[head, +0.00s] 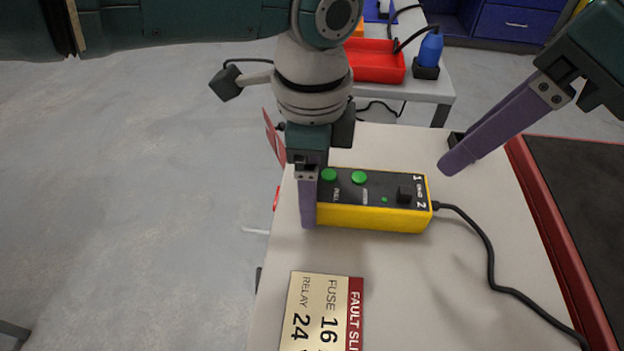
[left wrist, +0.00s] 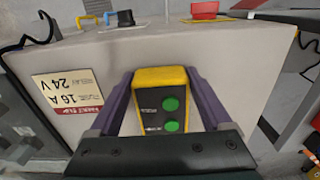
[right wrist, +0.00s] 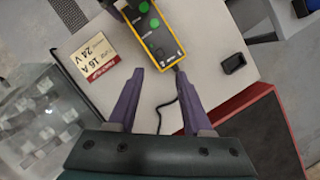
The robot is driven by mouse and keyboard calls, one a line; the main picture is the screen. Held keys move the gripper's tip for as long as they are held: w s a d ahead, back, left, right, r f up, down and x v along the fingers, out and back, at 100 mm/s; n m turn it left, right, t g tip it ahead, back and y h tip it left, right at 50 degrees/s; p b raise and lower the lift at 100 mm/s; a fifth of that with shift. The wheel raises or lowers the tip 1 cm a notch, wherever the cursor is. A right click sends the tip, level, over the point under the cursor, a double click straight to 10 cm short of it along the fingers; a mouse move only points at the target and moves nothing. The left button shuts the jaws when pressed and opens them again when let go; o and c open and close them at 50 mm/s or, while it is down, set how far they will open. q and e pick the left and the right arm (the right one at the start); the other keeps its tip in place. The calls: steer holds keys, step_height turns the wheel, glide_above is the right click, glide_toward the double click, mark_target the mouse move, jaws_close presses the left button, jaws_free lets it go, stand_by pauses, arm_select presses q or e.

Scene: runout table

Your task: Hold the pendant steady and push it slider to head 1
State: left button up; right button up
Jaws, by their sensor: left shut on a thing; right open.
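The yellow pendant (head: 372,217) lies on the light table, its dark face up with green buttons and a black slider knob (head: 405,194) near the end marked 1 and 2. A black cable (head: 487,250) leaves that end. My left gripper (head: 307,222) is shut on the pendant's left end; in the left wrist view its purple fingers flank the pendant (left wrist: 160,77). My right gripper (head: 452,164) is open and empty, above the table to the right of the pendant. In the right wrist view the pendant (right wrist: 172,40) is beyond the fingers. The slider's exact setting is hard to tell.
A fuse label card (head: 322,312) lies at the table's front left. A red-rimmed dark surface (head: 565,235) borders the table on the right. A red tray (head: 378,66) and a blue object (head: 431,48) stand on another table behind.

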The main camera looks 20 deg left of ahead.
steer(key=shift+r, duration=0.1)
steer(key=c, duration=0.4)
steer(key=w+r+y, duration=0.1)
steer(key=r, duration=0.1)
steer(key=w+r+t+y, duration=0.1)
steer(key=r, duration=0.1)
steer(key=w+a+r+m+y, duration=0.1)
steer(key=r+y, duration=0.1)
steer(key=shift+w, duration=0.25)
jaws_close()
steer(key=s+a+r+m+t+y, duration=0.1)
steer(key=s+a+r+t+y, duration=0.3)
steer(key=a+t+y, duration=0.35)
steer(key=s+d+f+m+t+h, duration=0.1)
steer(key=s+d+f+m+h, duration=0.3)
steer(key=s+f+h, duration=0.2)
steer(key=s+d+f+m+h, duration=0.4)
steer(key=s+f+h, duration=0.2)
steer(key=s+f, duration=0.2)
steer(key=shift+f+t+h, duration=0.35)
steer(key=shift+f, duration=0.2)
